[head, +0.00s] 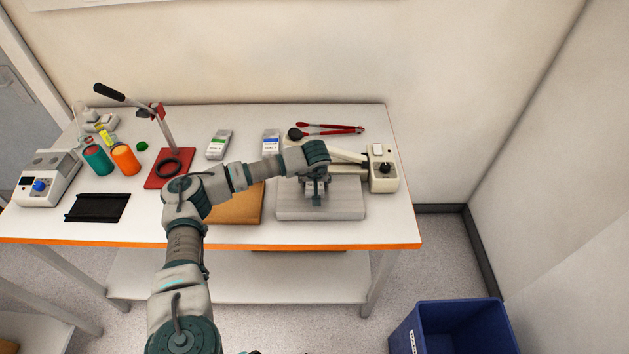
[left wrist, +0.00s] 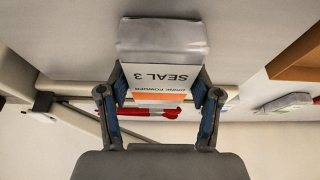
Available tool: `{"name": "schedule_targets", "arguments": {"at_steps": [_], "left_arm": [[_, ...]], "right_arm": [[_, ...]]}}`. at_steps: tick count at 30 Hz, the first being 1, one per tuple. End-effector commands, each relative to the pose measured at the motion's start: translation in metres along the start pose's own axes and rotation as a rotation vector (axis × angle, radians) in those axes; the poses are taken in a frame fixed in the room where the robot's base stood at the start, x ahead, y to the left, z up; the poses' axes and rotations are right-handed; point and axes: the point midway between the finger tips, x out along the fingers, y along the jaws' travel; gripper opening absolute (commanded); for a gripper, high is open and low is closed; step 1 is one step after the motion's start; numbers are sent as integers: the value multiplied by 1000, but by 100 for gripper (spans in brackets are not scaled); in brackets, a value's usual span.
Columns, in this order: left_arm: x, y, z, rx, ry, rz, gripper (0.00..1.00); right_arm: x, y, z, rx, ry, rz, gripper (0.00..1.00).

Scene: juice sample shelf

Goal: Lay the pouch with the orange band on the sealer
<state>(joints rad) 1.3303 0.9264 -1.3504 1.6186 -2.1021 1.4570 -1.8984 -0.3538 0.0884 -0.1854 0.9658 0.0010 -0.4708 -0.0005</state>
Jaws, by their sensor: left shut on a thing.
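The pouch with the orange band (left wrist: 162,70) shows in the left wrist view, with a white label reading SEAL 3 and a clear, silvery end. My left gripper (left wrist: 160,92) is shut on it, one finger at each side. In the head view my left gripper (head: 316,195) is over the grey plate of the sealer (head: 345,209), and the pouch is hidden behind it. The sealer has a pale arm and a control box (head: 384,172) at the right. I cannot tell whether the pouch touches the plate. My right gripper is not in view.
A green-banded pouch (head: 219,145) and a blue-banded pouch (head: 271,143) lie at the back. Red tongs (head: 335,129) lie behind the sealer. A brown board (head: 236,208) lies left of the plate. A red-based stand (head: 168,170) and orange bottle (head: 125,160) are further left.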

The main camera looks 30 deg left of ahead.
Motion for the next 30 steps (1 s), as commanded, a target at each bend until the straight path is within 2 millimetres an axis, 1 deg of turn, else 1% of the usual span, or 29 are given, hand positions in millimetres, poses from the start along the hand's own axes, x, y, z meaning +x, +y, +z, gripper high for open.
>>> {"name": "schedule_targets", "arguments": {"at_steps": [5,6,9,18,21,23,25,30], "left_arm": [[-1,1,0,1,1,0,26],[-1,1,0,0,1,0,71],[0,0,0,0,0,1,93],[0,-1,0,0,-1,1,93],[-4,0,0,0,0,2,93],[-11,0,-1,0,0,3,93],[-24,0,-1,1,1,3,93],[-63,0,-1,1,2,3,93]], "right_arm": [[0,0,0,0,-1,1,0],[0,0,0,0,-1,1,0],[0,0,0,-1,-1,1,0],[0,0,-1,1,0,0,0],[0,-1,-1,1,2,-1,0],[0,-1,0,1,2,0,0],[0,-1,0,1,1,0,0],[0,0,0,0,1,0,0]]}}
